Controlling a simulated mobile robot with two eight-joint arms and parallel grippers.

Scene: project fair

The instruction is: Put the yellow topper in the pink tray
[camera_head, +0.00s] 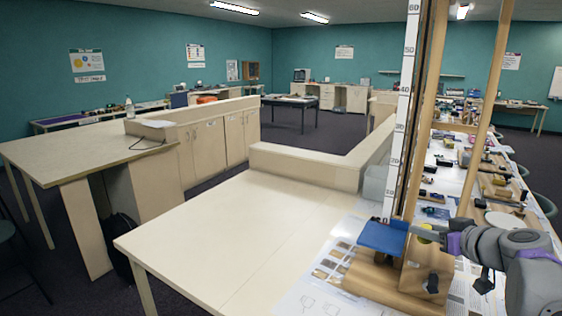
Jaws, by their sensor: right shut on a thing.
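My right arm comes in from the right edge, and its gripper (436,231) is beside the wooden stand at the lower right. The gripper is shut on a small yellow thing, which looks like the yellow topper (425,233); only part of it shows. It is close behind or beside the blue plate on the stand; I cannot tell whether it touches. I cannot make out a pink tray. My left gripper is out of view.
A wooden stand (400,283) with a blue plate (382,237) and a tall ruler (399,130) rises at the lower right. The long table behind holds many small objects. A pale bare tabletop (240,235) is clear in front. Another pale table (75,158) stands left.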

